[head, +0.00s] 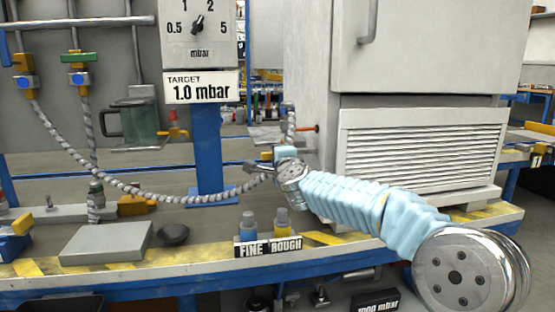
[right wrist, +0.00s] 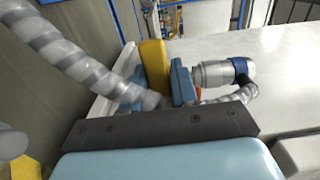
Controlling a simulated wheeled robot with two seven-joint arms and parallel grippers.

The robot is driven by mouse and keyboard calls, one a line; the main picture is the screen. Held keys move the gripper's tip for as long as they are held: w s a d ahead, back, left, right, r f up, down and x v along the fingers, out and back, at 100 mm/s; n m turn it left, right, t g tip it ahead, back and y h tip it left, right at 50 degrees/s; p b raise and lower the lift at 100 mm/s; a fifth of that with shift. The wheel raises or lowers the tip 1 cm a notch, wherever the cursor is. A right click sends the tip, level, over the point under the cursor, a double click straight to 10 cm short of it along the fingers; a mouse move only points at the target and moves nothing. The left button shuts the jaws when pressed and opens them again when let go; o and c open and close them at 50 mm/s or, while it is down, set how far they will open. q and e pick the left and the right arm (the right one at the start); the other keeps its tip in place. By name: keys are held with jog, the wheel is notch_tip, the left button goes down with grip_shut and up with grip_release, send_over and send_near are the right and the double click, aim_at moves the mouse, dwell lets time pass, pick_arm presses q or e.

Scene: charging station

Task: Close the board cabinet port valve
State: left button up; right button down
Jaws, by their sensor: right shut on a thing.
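My right arm reaches in from the right in the head view. Its gripper (head: 272,164) is at the end of the braided hose, in front of the white cabinet's left side. In the right wrist view the gripper (right wrist: 156,75) is shut on a yellow handle (right wrist: 153,66), with a blue pad beside it. I take this handle to be the port valve's. A silver fitting with a blue ring (right wrist: 215,73) lies just right of it, with a small red part below. The gripper hides much of the valve, so its handle angle is unclear. My left gripper is not in view.
The white cabinet (head: 420,145) stands on the bench at right. A gauge (head: 200,30) over a "1.0 mbar" target sign (head: 200,88) stands left of it. Braided hoses (head: 140,188) hang across the bench. FINE and ROUGH labels (head: 268,246) sit at the front edge, near a grey plate (head: 107,243).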

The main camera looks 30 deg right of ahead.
dwell(0.5)
jog(key=c, duration=1)
grip_release()
jog(key=shift+o, duration=0.2)
jog(key=shift+s, duration=0.1)
jog(key=v, duration=1.3)
jog(key=shift+s, duration=0.35)
